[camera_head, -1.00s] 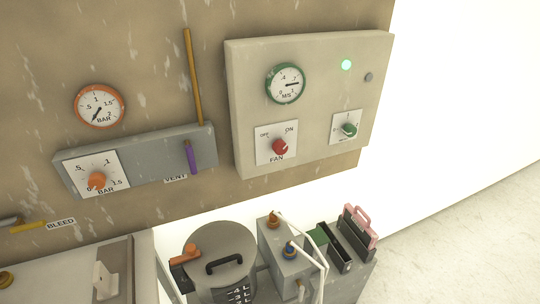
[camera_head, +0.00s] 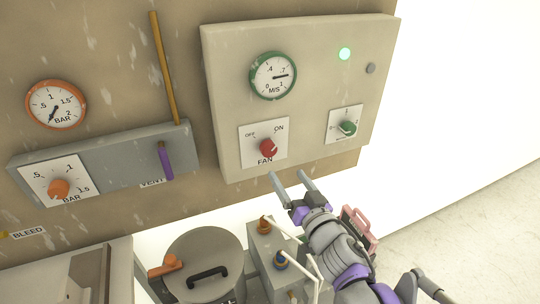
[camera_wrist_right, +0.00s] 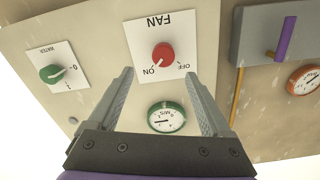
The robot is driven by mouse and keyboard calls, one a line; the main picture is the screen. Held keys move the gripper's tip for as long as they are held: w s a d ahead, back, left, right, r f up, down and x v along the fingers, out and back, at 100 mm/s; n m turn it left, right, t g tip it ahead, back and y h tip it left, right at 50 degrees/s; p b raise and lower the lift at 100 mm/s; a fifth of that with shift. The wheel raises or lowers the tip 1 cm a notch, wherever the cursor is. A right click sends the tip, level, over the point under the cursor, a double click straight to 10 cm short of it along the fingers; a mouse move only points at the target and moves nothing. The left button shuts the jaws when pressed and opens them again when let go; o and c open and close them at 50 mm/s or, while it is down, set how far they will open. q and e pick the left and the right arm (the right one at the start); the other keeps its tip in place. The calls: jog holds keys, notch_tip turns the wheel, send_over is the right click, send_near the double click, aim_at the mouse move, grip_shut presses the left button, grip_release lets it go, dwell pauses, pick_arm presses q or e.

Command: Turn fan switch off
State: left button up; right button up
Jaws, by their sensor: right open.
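The red FAN knob (camera_head: 268,148) sits on a white plate marked OFF and ON, on the beige panel (camera_head: 225,100). Its pointer is turned toward ON. My right gripper (camera_head: 288,178) is open and empty, just below and to the right of the knob in the head view. In the right wrist view the knob (camera_wrist_right: 163,53) appears upside down, beyond and between the open fingertips (camera_wrist_right: 159,76), with no contact visible. My left gripper is not in view.
A green knob (camera_head: 347,129), a lit green lamp (camera_head: 345,54) and a green-rimmed M/S gauge (camera_head: 273,76) share the panel. Left are a purple lever (camera_head: 165,160) and an orange knob (camera_head: 59,188). A lidded pot (camera_head: 200,250) stands below.

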aim_at(270, 152)
jog(key=shift+y, duration=0.3)
jog(key=p+x, duration=0.1)
jog(key=x, duration=1)
jog(key=shift+s+a, duration=0.1)
jog(key=shift+a, duration=0.1)
grip_shut()
